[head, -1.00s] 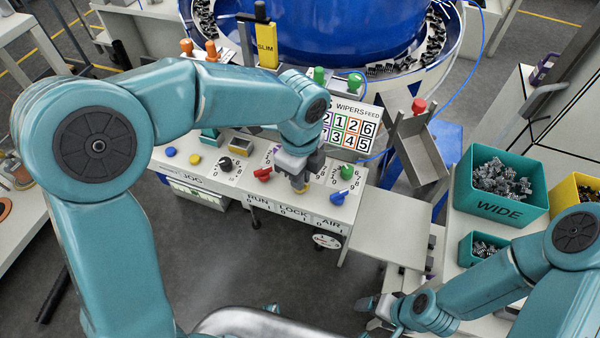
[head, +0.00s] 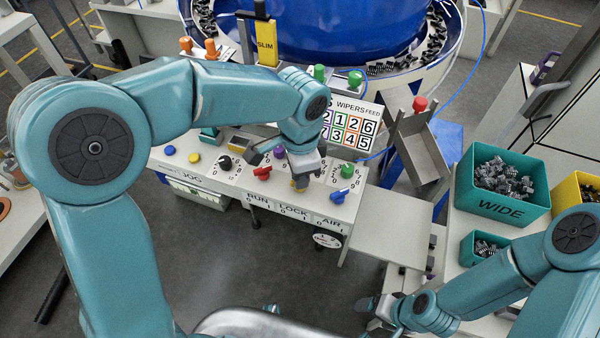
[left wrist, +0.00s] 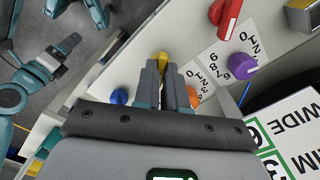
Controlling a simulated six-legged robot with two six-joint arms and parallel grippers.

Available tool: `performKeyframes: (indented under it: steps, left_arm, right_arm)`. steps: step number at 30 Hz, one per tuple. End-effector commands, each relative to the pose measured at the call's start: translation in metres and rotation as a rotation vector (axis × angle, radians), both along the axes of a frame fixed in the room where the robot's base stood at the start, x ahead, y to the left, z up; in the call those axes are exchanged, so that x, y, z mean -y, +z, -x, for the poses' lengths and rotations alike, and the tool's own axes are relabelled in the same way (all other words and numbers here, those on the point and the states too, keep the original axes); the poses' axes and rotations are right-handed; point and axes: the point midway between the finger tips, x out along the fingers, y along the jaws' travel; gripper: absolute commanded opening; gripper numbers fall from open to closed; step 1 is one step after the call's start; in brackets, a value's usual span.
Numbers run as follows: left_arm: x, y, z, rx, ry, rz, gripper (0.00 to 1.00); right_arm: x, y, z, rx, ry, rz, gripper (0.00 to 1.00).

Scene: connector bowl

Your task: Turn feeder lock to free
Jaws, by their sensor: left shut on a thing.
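The yellow lock knob (head: 299,186) sits above the LOCK label (head: 293,211) on the white control panel, mostly hidden by my left gripper. My left gripper (head: 302,181) points down at the panel and is shut on this knob. In the left wrist view, the knob (left wrist: 159,59) shows at the tips of the two grey fingers (left wrist: 162,70). The knob's exact angle is hard to read. My right gripper (head: 366,303) is low in the head view, far from the panel; its finger gap is too small to judge.
A red knob (head: 265,171) stands left of the yellow one and a blue knob (head: 341,197) right of it. Purple (left wrist: 243,65) and orange (left wrist: 193,97) knobs are close behind. A grey tray (head: 392,222) and teal WIDE bin (head: 470,195) are to the right.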

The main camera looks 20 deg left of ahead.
Motion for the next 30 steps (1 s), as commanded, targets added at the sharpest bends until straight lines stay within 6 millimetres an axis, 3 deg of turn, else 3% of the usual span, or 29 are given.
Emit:
performKeyframes:
  steps: [10,27,28,30]
  left_arm:
    - [0.0001,0.003,-0.002,0.009,0.139,0.002,0.0]
    - [0.0,0.0036,-0.0026,0.011,0.167,0.003,0.0]
    - [0.0,0.0036,-0.0026,0.011,0.167,0.003,0.2]
    - [0.0,0.0032,-0.0021,0.009,0.166,0.003,0.36]
  right_arm:
    - [0.0,-0.0015,-0.0001,0.0,0.0,0.0,0.79]
    - [0.0,-0.0016,0.0,0.0,0.0,0.0,0.79]
    - [0.0,-0.0016,0.0,0.0,0.0,0.0,0.79]
    - [0.0,-0.0016,0.0,0.0,0.0,0.0,0.79]
